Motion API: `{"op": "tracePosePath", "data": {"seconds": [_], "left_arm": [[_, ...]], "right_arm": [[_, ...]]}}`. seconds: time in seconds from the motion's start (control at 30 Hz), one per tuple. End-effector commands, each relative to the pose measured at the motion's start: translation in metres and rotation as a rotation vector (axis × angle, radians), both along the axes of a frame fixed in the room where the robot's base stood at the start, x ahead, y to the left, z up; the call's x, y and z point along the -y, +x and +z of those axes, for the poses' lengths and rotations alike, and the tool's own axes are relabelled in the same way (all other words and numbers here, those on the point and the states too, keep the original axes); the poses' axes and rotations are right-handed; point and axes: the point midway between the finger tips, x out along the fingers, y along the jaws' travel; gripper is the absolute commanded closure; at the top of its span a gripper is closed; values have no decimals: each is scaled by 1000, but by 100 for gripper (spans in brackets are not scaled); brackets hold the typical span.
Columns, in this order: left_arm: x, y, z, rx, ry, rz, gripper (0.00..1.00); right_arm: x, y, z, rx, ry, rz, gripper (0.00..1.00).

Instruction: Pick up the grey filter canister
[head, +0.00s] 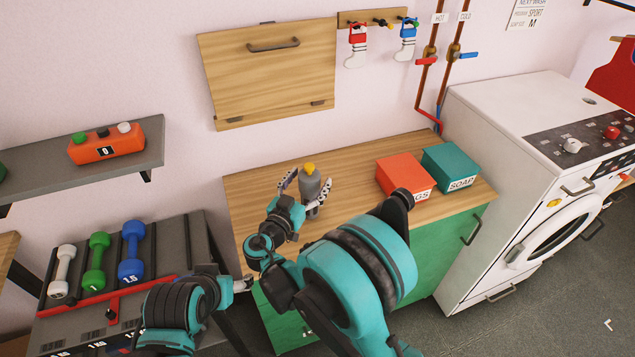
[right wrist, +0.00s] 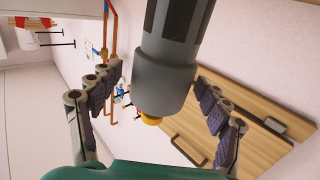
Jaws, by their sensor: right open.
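The grey filter canister (head: 310,186) stands upright on the wooden counter and has a yellow cap on top. In the right wrist view the canister (right wrist: 165,75) lies between the open fingers, with a gap on each side. My right gripper (head: 306,188) is open around the canister, one finger on either side. It also shows in the right wrist view (right wrist: 155,115) with its padded fingers spread apart. The canister's lower part is partly hidden by my right gripper. My left gripper (head: 242,284) shows only in part by the counter's left front edge; its fingers are unclear.
An orange box (head: 402,172) and a teal soap box (head: 450,166) stand on the counter (head: 245,190) to the right. A white washing machine (head: 520,130) is further right. Dumbbells (head: 98,262) lie on a rack at left. A wooden panel (head: 268,70) hangs behind.

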Motion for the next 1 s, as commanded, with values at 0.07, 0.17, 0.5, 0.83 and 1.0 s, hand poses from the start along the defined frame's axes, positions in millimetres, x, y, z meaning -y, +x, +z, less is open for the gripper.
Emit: {"op": "tracePosePath", "data": {"seconds": [0.07, 0.17, 0.5, 0.83, 1.0], "left_arm": [[0, 0, 1, 0, 0, 0, 33], [0, 0, 1, 0, 0, 0, 33], [0, 0, 0, 0, 0, 0, 33], [0, 0, 1, 0, 0, 0, 33], [0, 0, 6, 0, 0, 0, 33]], "right_arm": [[-2, -1, 0, 0, 0, 2, 23], [-2, -2, 0, 0, 0, 2, 23], [-1, -2, 0, -1, 0, 1, 81], [-1, -2, 0, -1, 0, 1, 100], [-1, -2, 10, 0, 0, 1, 100]]}}
